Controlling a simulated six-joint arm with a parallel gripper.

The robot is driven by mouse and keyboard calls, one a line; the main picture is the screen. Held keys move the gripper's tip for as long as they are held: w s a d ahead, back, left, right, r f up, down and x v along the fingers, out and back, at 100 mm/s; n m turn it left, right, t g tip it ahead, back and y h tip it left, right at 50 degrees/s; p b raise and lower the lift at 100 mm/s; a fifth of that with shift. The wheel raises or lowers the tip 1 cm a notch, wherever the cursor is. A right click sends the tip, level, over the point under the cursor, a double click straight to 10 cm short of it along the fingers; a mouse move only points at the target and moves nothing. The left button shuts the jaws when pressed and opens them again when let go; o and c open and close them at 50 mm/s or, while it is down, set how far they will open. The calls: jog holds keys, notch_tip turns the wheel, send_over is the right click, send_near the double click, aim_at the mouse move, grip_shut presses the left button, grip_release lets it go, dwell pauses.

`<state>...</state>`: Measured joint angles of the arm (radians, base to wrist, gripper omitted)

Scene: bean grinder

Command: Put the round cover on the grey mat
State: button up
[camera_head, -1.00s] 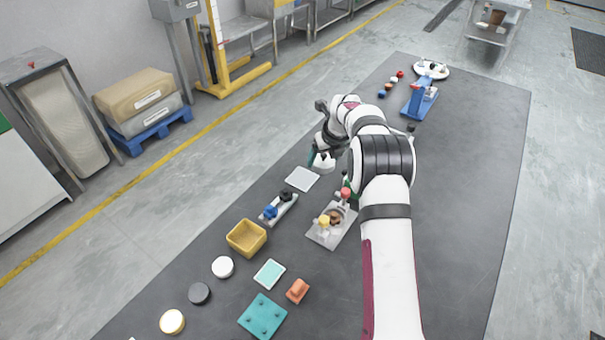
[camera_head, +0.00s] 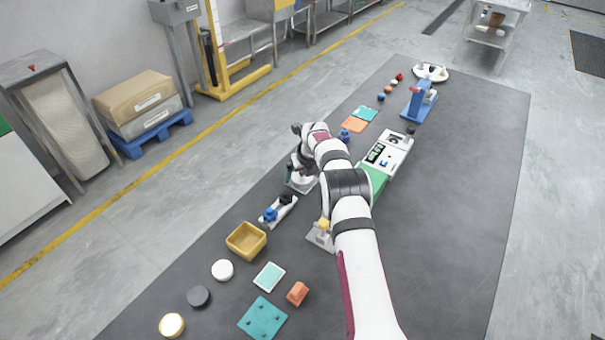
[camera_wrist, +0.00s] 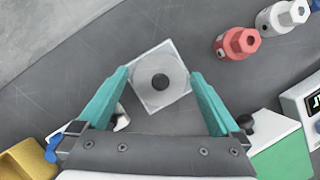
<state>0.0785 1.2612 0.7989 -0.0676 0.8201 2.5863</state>
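The round cover (camera_head: 303,181) is a pale disc with a black knob, which the wrist view shows from above (camera_wrist: 160,82). It is over the light grey square mat, whose corners show around it in the wrist view (camera_wrist: 168,48). My gripper (camera_wrist: 160,74) has its teal fingers wide apart, one on each side of the cover's rim, and appears shut on it. The knob is between the fingers, not touched. Whether the cover rests on the mat or is just above it cannot be told.
A holder with blue and black knobs (camera_head: 278,210) and a yellow bin (camera_head: 246,240) stand in front of the mat. Red (camera_wrist: 237,44) and white (camera_wrist: 284,15) knobbed pieces are nearby. A green and white device (camera_head: 385,158) stands right of my arm. The table's left edge is close.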

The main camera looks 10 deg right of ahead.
jog(key=shift+r, duration=0.1)
jog(key=a+v, duration=0.1)
jog(key=v, duration=1.1)
jog(key=s+a+r+n+g, duration=0.1)
jog(key=s+r+n, duration=0.4)
jog(key=s, duration=0.2)
jog(key=s+a+r+n, duration=0.1)
jog(key=s+r+n, duration=0.4)
jog(key=s, duration=0.2)
jog(key=s+a+n+g, duration=0.1)
jog(key=s+a+n, duration=0.1)
jog(key=s+n, duration=0.7)
jog(key=s+a+n+g+y, duration=0.1)
jog(key=s+n, duration=0.8)
jog(key=s, duration=1.4)
jog(key=shift+s+a+f+g, duration=0.3)
jog(key=shift+a+g, duration=0.25)
jog(key=shift+g, duration=0.25)
